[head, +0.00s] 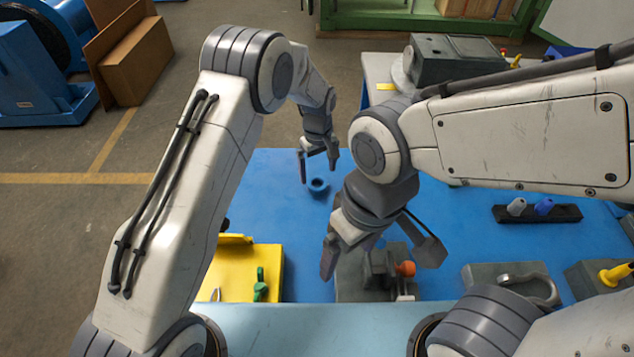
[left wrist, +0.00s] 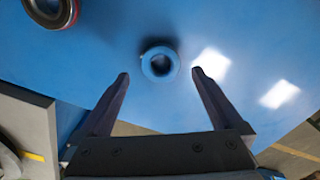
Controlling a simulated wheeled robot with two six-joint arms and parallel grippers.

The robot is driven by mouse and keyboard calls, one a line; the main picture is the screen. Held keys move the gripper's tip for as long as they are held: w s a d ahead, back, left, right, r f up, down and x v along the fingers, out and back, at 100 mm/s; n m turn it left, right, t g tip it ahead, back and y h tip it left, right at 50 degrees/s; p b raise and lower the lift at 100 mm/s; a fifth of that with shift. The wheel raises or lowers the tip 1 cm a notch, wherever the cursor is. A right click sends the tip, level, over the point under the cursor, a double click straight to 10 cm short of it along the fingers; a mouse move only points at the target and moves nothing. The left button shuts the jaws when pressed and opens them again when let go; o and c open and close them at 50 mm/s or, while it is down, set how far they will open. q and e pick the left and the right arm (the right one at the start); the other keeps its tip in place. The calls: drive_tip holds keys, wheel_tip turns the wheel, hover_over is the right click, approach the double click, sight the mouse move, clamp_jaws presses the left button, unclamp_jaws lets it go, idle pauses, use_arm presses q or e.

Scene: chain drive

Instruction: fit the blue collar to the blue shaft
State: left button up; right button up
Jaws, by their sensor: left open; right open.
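The blue collar (head: 318,186) lies on the blue table mat, a ring with a dark central hole. In the left wrist view the collar (left wrist: 160,64) sits just beyond and between the fingertips, not held. My left gripper (head: 318,172) is open above the collar, fingers pointing down. My right gripper (head: 382,262) is open and empty over a grey fixture near the table's front. A blue peg (head: 544,206) stands in a black rack at the right; I cannot tell whether it is the blue shaft. No other blue shaft is clearly visible.
A yellow plate (head: 238,270) is at front left, a grey block (head: 510,280) at front right. A grey machine (head: 455,58) stands behind. The mat around the collar is largely clear.

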sight(318, 180)
use_arm(q)
drive_tip(key=shift+f+p, duration=0.35)
drive_tip(key=shift+f, duration=0.05)
wheel_tip(318, 180, down, 3)
drive_tip(key=shift+f+p, duration=0.2)
drive_tip(key=shift+p, duration=0.55)
drive_tip(key=shift+a+f, duration=0.1)
drive_tip(key=shift+f, duration=0.3)
drive_tip(key=shift+c, duration=0.3)
clamp_jaws()
